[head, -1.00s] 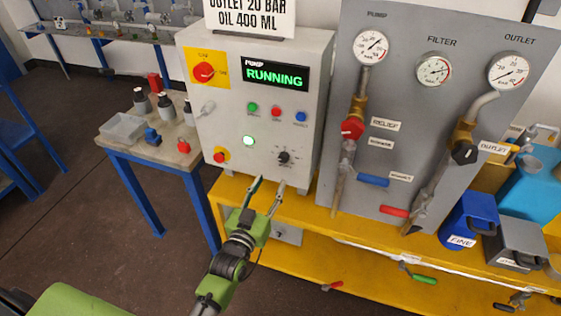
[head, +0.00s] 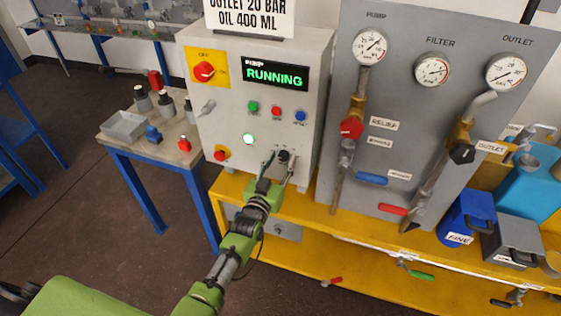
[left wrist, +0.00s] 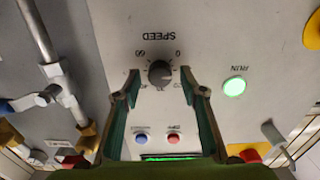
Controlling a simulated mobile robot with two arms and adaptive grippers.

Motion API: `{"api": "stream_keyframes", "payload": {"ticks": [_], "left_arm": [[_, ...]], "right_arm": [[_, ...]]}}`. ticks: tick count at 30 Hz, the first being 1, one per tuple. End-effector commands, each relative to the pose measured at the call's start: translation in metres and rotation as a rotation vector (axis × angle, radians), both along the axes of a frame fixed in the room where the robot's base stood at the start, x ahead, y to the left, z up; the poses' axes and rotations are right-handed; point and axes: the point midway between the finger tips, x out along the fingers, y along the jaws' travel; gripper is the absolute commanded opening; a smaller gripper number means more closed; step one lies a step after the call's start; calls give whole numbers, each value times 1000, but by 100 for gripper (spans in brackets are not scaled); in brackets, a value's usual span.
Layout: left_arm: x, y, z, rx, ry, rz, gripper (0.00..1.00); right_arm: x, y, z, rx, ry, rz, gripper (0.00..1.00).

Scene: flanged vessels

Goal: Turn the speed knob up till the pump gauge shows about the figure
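The black speed knob (head: 284,157) is low on the front of the grey control box (head: 225,130). In the left wrist view the knob (left wrist: 160,73) sits between my left gripper's two fingertips (left wrist: 160,80), with a gap on each side. My left gripper (head: 279,158) is open in front of the box. The pump gauge (head: 370,47) is at the top left of the grey panel; its needle points to the upper right, its figures too small to read. The display (head: 275,74) reads RUNNING. My right gripper is not in view.
A green lit button (head: 248,139) and a red knob on yellow (head: 221,154) are left of the speed knob. The relief valve's red handle (head: 351,128) is to its right. A yellow bench (head: 310,215) runs below. A sign above reads OUTLET 20 BAR, OIL 400 ML.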

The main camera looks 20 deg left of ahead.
Motion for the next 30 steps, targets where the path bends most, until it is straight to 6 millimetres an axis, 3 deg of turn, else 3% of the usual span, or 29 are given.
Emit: {"api": "stream_keyframes", "payload": {"ticks": [1, 4, 10, 18, 27, 28, 29, 30], "left_arm": [[0, 0, 0, 0, 0, 0, 24], [0, 0, 0, 0, 0, 0, 1], [0, 0, 0, 35, -1, 0, 2], [0, 0, 0, 283, -10, 1, 2], [0, 0, 0, 297, -10, 0, 2], [0, 0, 0, 297, -10, 0, 31], [0, 0, 0, 297, -10, 0, 39], [0, 0, 0, 297, -10, 0, 40]], "right_arm": [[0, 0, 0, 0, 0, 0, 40], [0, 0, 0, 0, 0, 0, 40], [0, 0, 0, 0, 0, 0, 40], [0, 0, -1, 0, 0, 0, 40], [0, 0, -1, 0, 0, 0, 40], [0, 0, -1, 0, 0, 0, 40], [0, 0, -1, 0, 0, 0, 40], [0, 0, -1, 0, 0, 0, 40]]}}
